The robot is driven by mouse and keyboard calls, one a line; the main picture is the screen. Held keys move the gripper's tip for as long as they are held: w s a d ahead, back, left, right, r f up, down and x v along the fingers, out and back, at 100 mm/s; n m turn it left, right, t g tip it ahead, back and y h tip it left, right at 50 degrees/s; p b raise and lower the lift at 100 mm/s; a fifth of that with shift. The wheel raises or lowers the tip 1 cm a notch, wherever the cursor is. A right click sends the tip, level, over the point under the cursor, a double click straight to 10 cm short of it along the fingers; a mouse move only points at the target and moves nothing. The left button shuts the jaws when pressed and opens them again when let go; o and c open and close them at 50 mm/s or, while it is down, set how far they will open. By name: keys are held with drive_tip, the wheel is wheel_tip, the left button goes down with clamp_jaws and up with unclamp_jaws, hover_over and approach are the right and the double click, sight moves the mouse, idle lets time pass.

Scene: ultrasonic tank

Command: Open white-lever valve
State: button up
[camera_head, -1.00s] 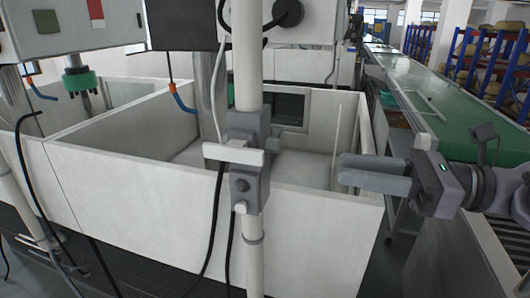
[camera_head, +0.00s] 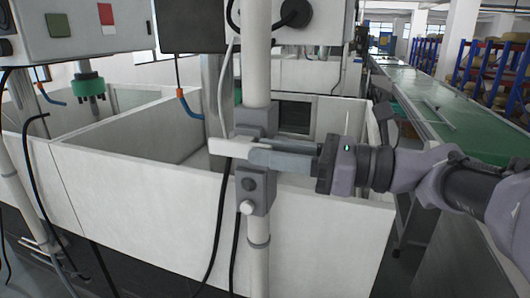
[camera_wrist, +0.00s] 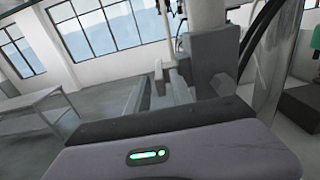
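The white lever (camera_head: 230,148) sticks out level from the grey valve block (camera_head: 256,190) on the white vertical pipe (camera_head: 257,80). In the head view my gripper (camera_head: 268,155) reaches in from the right, its fingers at the lever's right end and overlapping it. In the wrist view the fingers of my gripper (camera_wrist: 158,92) stand apart, with a pale piece between their far ends that looks like the lever. The pipe (camera_wrist: 205,14) and valve block (camera_wrist: 212,55) are just right of them. I cannot tell whether the fingers touch the lever.
The white tank's front wall (camera_head: 150,215) stands behind and below the valve. A black cable (camera_head: 217,225) hangs close beside the pipe. A grey control box (camera_head: 75,30) is at upper left. A green conveyor (camera_head: 450,125) runs at the right, behind my arm.

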clamp_jaws()
drive_tip(key=shift+r, duration=0.1)
